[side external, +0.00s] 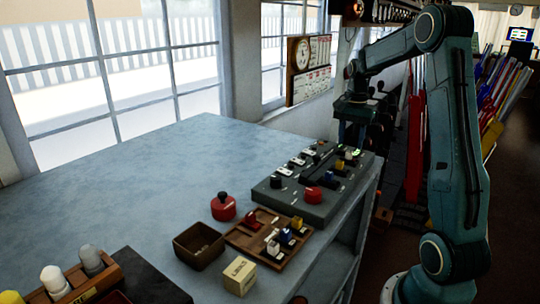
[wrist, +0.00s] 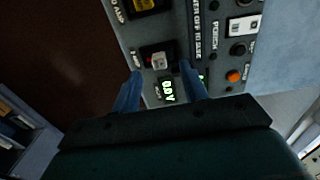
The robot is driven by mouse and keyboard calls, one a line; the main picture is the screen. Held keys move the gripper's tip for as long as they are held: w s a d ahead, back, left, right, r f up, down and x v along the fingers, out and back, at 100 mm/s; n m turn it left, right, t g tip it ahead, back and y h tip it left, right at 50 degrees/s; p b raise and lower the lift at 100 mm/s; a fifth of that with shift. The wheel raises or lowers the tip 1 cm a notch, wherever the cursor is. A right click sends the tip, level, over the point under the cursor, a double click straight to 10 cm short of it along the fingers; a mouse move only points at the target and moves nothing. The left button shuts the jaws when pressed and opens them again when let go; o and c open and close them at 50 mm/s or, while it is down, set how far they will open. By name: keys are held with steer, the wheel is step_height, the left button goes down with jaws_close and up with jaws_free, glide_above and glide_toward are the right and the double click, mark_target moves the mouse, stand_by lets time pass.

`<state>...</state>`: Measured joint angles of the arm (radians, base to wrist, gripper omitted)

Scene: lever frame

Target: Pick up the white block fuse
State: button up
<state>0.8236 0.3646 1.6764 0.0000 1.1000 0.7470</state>
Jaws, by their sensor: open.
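My gripper (side external: 350,142) is over the far right end of the grey control panel (side external: 265,193), pointing down. In the wrist view its two fingers (wrist: 161,72) are apart, with nothing held between them. A small whitish block with a reddish patch (wrist: 158,60) sits in a dark socket of the panel, just ahead of the gap between the fingertips. I cannot tell whether it is the white block fuse. Another white block (side external: 272,247) stands in the brown wooden tray (side external: 237,240), beside blue, yellow and red ones, away from my gripper.
A yellow block (wrist: 145,5) sits in another panel socket. A lit display (wrist: 167,90) is between the fingers. Knobs and switches crowd the panel.

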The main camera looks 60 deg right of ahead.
mark_target(349, 157)
steer(key=shift+f, duration=2.05)
jaws_close()
